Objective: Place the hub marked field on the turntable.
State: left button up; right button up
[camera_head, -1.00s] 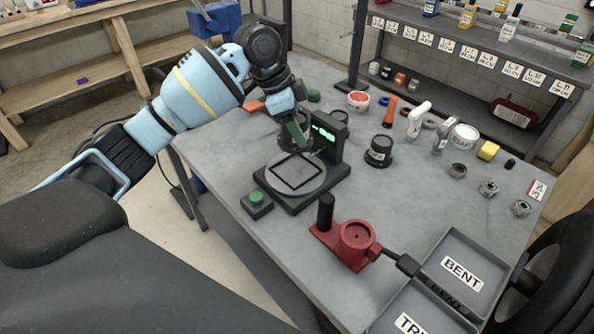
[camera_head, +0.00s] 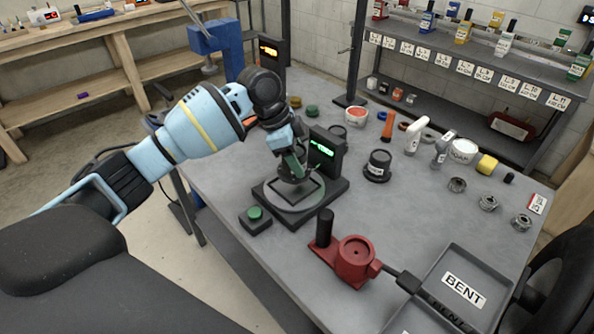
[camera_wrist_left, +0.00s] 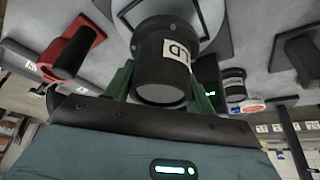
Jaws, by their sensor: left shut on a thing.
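My left gripper (camera_head: 291,163) is shut on a dark cylindrical hub (camera_wrist_left: 165,60). In the left wrist view its white label ends in "LD"; the rest of the label is turned out of sight. The green fingers stand on both sides of the hub. The turntable (camera_head: 318,196), a grey disc with a dark square frame on a black base, lies directly below. The hub is over the disc, low and roughly upright; I cannot tell whether it touches. The turntable also shows behind the hub in the left wrist view (camera_wrist_left: 205,15). My right gripper is out of view.
A lit green display (camera_head: 322,147) stands close behind the turntable. A green-button box (camera_head: 255,216) and a red fixture (camera_head: 353,260) stand in front. Another dark labelled hub (camera_head: 377,166) stands to the right. A tray marked BENT (camera_head: 490,262) is at the front right.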

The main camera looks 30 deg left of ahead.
pick_arm(q)
jog(key=shift+f, duration=2.05)
jog(key=shift+f, duration=0.15)
jog(key=o, duration=1.5)
jog(key=shift+f, duration=0.1)
jog(key=v, duration=1.2)
jog(key=shift+d, duration=0.1)
